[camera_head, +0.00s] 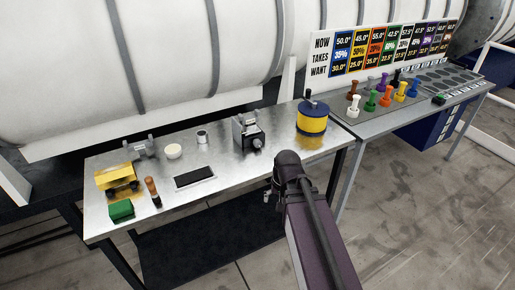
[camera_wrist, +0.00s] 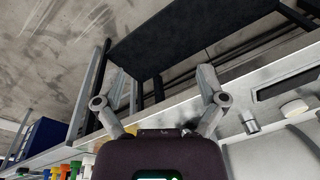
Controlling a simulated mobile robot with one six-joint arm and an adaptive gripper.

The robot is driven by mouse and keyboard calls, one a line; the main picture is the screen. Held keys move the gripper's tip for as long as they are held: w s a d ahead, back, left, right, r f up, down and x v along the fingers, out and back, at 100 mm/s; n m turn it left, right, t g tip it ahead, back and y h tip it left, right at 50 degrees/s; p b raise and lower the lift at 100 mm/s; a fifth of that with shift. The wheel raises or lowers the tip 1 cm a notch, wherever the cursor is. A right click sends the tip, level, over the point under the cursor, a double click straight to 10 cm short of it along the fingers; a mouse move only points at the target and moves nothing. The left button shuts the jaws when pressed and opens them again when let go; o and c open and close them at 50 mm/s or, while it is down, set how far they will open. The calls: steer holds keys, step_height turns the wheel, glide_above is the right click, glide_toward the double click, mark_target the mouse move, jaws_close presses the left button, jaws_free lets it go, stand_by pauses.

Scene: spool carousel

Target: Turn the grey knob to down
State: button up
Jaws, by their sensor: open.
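A grey box-shaped device (camera_head: 243,131) stands on the steel bench, right of centre, in the head view. A small round part on its front may be the grey knob (camera_head: 257,143); it is too small to tell which way it points. My gripper (camera_head: 269,195) is at the bench's front edge, below and right of this device, mostly hidden by my arm. In the wrist view my gripper (camera_wrist: 160,75) is open, with its two fingers spread and nothing between them. The knob cannot be made out in the wrist view.
Coloured pegs (camera_head: 371,100) stand on the right-hand table.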

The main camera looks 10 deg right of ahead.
steer(key=w+a+f+m+t+y+b, duration=0.1)
steer(key=w+f+m+t+y+b, duration=0.2)
steer(key=w+m, duration=0.5)
steer(key=m+t+y+b, duration=0.1)
steer(key=m+t+b, duration=0.85)
steer(key=m, duration=1.05)
glide_toward(259, 145)
steer(key=shift+g, duration=0.65)
steer(key=s, duration=0.1)
steer(key=s+r+b, duration=0.1)
steer(key=s+r, duration=0.1)
steer(key=shift+s+d+b, duration=0.2)
steer(key=shift+s+b, duration=0.1)
steer(key=shift+w+d+r+m+t, duration=0.15)
steer(key=shift+w+d+m+t, duration=0.2)
steer(key=shift+m, duration=0.45)
steer(key=shift+w, duration=0.1)
steer(key=b+x, duration=0.2)
steer(key=x, duration=0.4)
steer(key=b+x, duration=0.3)
steer(key=x, duration=0.4)
steer(key=shift+w+f+b, duration=0.2)
steer(key=shift+f+b, duration=0.1)
steer(key=shift+f, duration=0.05)
steer(key=shift+a, duration=0.1)
steer(key=c, duration=1.2)
